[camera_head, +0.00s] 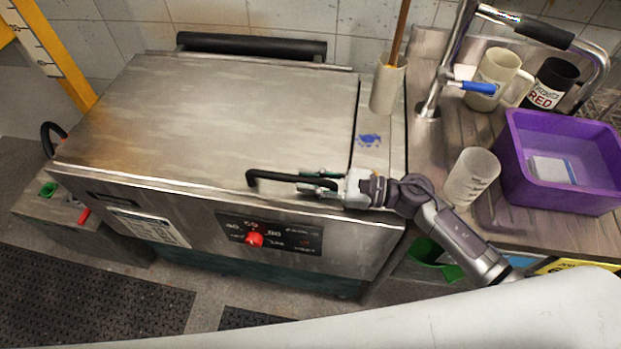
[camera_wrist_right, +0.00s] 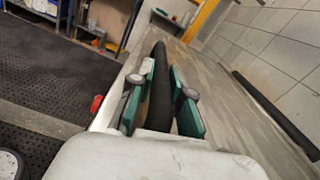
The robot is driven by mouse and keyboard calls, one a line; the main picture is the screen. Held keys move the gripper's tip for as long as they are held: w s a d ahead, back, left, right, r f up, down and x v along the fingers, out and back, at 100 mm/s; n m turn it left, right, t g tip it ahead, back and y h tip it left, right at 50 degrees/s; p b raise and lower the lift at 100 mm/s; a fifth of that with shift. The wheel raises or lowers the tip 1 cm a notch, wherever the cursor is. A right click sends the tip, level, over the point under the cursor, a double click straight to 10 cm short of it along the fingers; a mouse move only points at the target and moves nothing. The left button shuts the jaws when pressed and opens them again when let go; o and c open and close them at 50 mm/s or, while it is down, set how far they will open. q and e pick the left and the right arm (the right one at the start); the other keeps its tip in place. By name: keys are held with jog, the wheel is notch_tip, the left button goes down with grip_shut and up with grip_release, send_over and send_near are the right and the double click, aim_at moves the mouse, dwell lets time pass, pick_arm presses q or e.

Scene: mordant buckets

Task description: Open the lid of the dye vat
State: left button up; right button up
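The dye vat is a steel box with a wide, flat steel lid (camera_head: 220,110), which lies closed on top. A black bar handle (camera_head: 268,176) sticks out at the lid's front right edge. My right gripper (camera_head: 318,182) is at this handle, reaching in from the right. Its green-padded fingers are open, one on each side of the bar. In the right wrist view the black handle (camera_wrist_right: 160,85) runs between the two fingers (camera_wrist_right: 161,100), with narrow gaps seeming to remain. My left gripper is not in view.
A red knob (camera_head: 254,239) is on the vat's front panel. A pale holder (camera_head: 387,86) with a wooden stick stands right of the lid. A white cup (camera_head: 471,177), a purple tub (camera_head: 512,180) and a tap (camera_head: 440,70) are further right. A black bar (camera_head: 250,46) runs behind the lid.

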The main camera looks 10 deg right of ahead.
grip_shut()
jog(key=w+d+r+m+p, duration=0.1)
jog(key=w+r+p, duration=0.3)
jog(key=r, duration=0.8)
jog(key=w+d+r+m+p, duration=0.2)
jog(key=w+r, duration=0.4)
jog(key=r, duration=0.7)
jog(key=shift+w+d+m+p, duration=0.2)
jog(key=shift+m+p, duration=0.4)
jog(key=shift+p, duration=0.75)
jog(key=shift+s+f, duration=0.1)
